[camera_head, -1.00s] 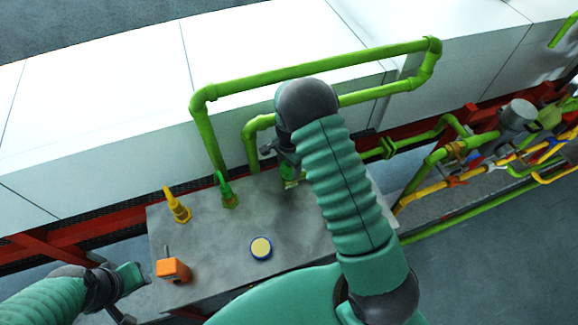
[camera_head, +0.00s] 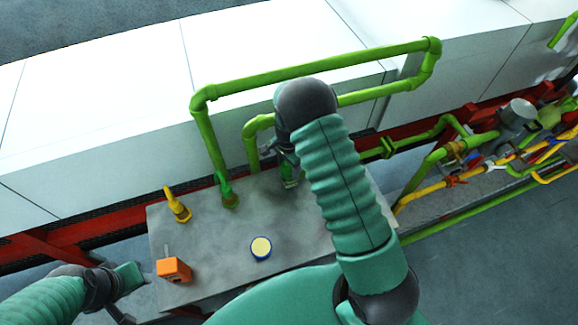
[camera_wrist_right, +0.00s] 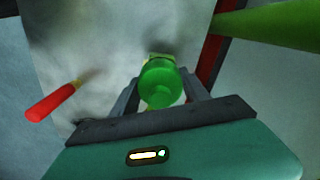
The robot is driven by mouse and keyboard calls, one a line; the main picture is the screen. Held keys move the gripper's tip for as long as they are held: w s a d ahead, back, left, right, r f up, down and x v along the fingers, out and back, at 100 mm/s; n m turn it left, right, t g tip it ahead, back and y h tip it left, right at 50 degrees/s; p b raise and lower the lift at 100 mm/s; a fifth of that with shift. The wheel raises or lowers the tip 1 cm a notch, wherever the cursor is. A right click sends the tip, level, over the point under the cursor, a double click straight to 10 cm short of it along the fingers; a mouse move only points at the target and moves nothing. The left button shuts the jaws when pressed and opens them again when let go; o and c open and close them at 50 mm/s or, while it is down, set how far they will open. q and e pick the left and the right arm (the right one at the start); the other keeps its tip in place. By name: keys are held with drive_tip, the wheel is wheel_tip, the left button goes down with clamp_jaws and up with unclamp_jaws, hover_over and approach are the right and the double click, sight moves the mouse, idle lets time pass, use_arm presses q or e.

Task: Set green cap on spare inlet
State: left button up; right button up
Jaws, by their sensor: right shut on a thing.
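A green cap (camera_wrist_right: 162,82) sits between the two fingers of my right gripper (camera_wrist_right: 160,92) in the right wrist view. The gripper is shut on it. A pale yellowish fitting (camera_wrist_right: 158,56) shows just past the cap; I cannot tell whether they touch. In the head view my right gripper (camera_head: 286,160) is over the back right of the grey tabletop, mostly hidden by my own wrist, with a bit of green below it. I cannot make out the spare inlet with certainty. My left gripper (camera_head: 126,294) is open and empty at the table's front left corner.
The grey table (camera_head: 210,265) carries a yellow nozzle (camera_head: 177,206), a green fitting (camera_head: 228,194), an orange block (camera_head: 174,270) and a blue-rimmed yellow disc (camera_head: 261,248). A green pipe loop (camera_head: 300,70) rises behind. A red rod (camera_wrist_right: 48,103) shows in the right wrist view.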

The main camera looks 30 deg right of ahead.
drive_tip(key=shift+f+b, duration=0.4)
drive_tip(key=shift+f, duration=0.2)
drive_tip(key=o, duration=1.1)
drive_tip(key=shift+r, duration=0.1)
wheel_tip(320, 180, up, 11)
drive_tip(key=p, duration=0.8)
